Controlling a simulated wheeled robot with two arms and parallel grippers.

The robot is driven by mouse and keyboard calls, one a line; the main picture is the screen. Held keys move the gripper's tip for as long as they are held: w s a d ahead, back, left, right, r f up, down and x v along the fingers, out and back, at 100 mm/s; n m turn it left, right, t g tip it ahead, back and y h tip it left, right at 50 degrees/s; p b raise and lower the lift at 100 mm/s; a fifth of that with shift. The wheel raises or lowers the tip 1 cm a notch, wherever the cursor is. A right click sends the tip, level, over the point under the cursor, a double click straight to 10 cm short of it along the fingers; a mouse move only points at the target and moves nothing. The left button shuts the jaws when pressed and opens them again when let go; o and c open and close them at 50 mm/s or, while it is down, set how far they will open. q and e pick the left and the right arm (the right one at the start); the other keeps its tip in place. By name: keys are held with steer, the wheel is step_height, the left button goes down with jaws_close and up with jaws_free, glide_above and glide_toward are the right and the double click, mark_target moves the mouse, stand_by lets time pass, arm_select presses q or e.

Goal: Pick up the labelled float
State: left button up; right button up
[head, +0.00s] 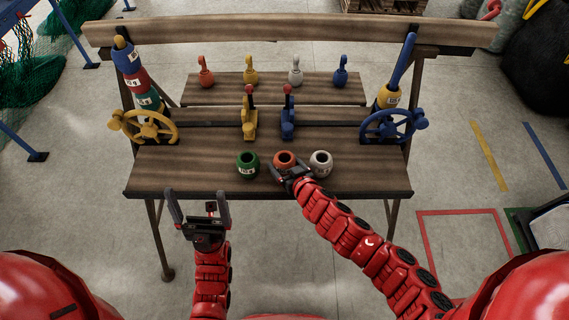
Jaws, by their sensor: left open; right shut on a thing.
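Three ring-shaped floats stand in a row near the bench's front edge: a green float (247,165) with a white label, an orange-red float (284,159) in the middle, and a white float (321,163) on the right. My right gripper (291,172) is shut on the orange-red float, at its near side, and hides its lower front. The float appears still at bench level. My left gripper (203,212) is open and empty, in front of the bench's front edge. More labelled floats are stacked on the left post (124,50), and a yellow labelled float (388,97) sits on the right post.
The wooden bench (185,170) carries a yellow handwheel (150,127) at left and a blue handwheel (393,126) at right. Two red-topped levers (249,115) stand mid-bench. Several coloured hooked pieces (205,73) stand on the rear shelf. The bench's front left is clear.

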mark_target(289, 163)
steer(key=shift+r, duration=0.1)
steer(key=shift+r, duration=0.3)
step_height(289, 163, up, 2)
steer(key=shift+w+r+b, duration=0.1)
steer(key=shift+b, duration=0.2)
steer(key=s+r, duration=0.2)
steer(key=s, duration=1.4)
